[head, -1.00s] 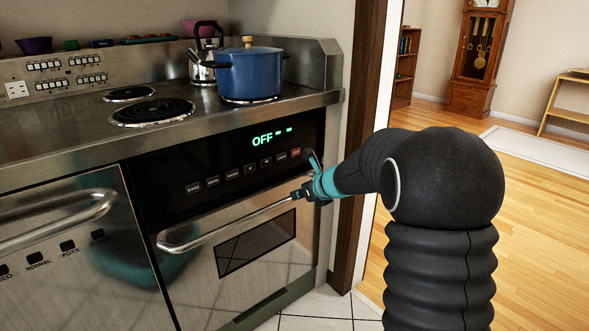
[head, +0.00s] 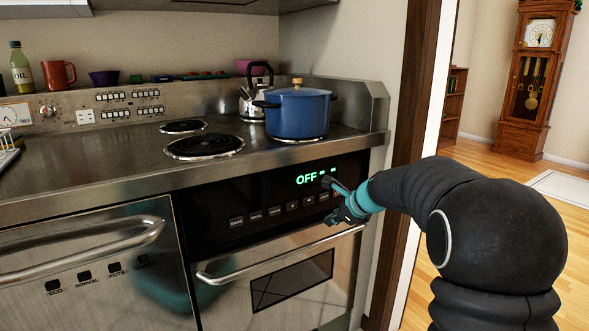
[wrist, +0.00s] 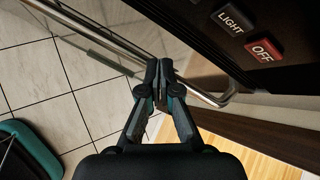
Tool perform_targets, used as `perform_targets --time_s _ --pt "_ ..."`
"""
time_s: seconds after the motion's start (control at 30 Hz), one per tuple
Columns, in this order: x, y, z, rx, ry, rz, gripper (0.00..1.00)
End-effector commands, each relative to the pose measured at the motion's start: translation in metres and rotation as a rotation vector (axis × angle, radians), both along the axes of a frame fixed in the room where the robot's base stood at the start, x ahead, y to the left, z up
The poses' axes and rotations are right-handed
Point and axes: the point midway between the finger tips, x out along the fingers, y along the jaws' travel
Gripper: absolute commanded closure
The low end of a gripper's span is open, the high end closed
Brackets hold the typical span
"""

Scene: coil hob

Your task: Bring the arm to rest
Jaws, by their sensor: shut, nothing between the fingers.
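My arm (head: 425,190) reaches in from the right of the head view, black with a teal band near its end. My gripper (head: 328,200) is in front of the oven's black control panel (head: 235,205), near its right end and above the oven door handle (head: 290,255). In the wrist view my gripper (wrist: 159,70) is shut and empty, its fingertips together. The red OFF button (wrist: 263,51) and the LIGHT button (wrist: 231,20) show to the right of the fingertips. The handle bar (wrist: 100,40) appears behind the fingers. The panel display (head: 306,179) reads OFF.
A blue pot (head: 300,112) and a kettle (head: 254,103) stand at the back right of the hob; the front coil (head: 204,146) is bare. A door frame (head: 408,120) stands close behind my arm. Open wooden floor (head: 480,165) lies to the right.

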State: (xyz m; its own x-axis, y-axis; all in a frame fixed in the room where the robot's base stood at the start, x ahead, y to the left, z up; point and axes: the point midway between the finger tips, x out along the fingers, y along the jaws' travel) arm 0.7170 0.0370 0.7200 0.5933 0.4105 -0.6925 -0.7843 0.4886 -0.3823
Motion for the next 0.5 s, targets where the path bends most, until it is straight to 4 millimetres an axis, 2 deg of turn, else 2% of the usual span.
perform_targets --time_s 0.03,0.1,0.2,0.5 --pt "-0.016 0.000 -0.013 -0.085 -0.004 0.097 1.00" --pt "-0.041 -0.001 -0.024 -0.216 -0.025 0.255 1.00" --pt "-0.086 -0.002 -0.032 -0.399 -0.060 0.499 1.00" --pt "-0.231 -0.014 -0.032 -0.846 -0.165 1.183 1.00"
